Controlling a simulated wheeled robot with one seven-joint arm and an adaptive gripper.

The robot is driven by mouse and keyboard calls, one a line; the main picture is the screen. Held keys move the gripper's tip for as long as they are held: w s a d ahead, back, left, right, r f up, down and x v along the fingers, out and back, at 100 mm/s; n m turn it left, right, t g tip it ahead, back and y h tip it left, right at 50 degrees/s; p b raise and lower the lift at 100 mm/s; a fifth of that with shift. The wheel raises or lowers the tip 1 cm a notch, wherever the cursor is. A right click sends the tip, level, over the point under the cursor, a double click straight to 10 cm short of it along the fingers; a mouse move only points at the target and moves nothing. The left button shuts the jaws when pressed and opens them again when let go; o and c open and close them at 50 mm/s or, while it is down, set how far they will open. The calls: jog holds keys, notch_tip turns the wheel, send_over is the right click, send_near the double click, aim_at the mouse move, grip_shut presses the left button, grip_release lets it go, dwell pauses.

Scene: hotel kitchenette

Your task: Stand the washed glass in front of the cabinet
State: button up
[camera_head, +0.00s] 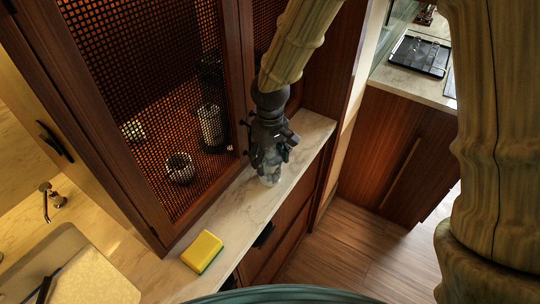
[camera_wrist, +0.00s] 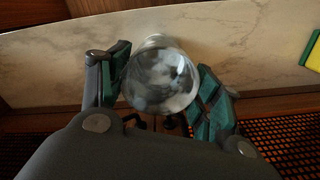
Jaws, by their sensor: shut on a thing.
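My gripper (camera_head: 268,152) is shut on the clear glass (camera_head: 271,176), over the marble counter strip in front of the cabinet (camera_head: 150,212). In the wrist view, my gripper (camera_wrist: 160,88) has a teal-padded finger on each side of the glass (camera_wrist: 163,82). The glass looks about upright, its round opening facing the wrist camera. Its lower end is close to the counter (camera_head: 310,130); I cannot tell whether it touches. The gripper hides much of the glass in the head view. The cabinet has dark wood frames and mesh doors.
A yellow and green sponge (camera_head: 202,251) lies on the counter, nearer the sink (camera_head: 30,262). Small items show behind the mesh, including a patterned cup (camera_head: 180,168). The counter between the glass and the sponge is clear. The counter's front edge is close to the glass.

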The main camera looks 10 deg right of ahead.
jog(key=shift+f, duration=0.15)
jog(key=o, duration=1.6)
jog(key=shift+o, duration=0.2)
notch_tip(320, 180, up, 12)
jog(key=b, duration=0.2)
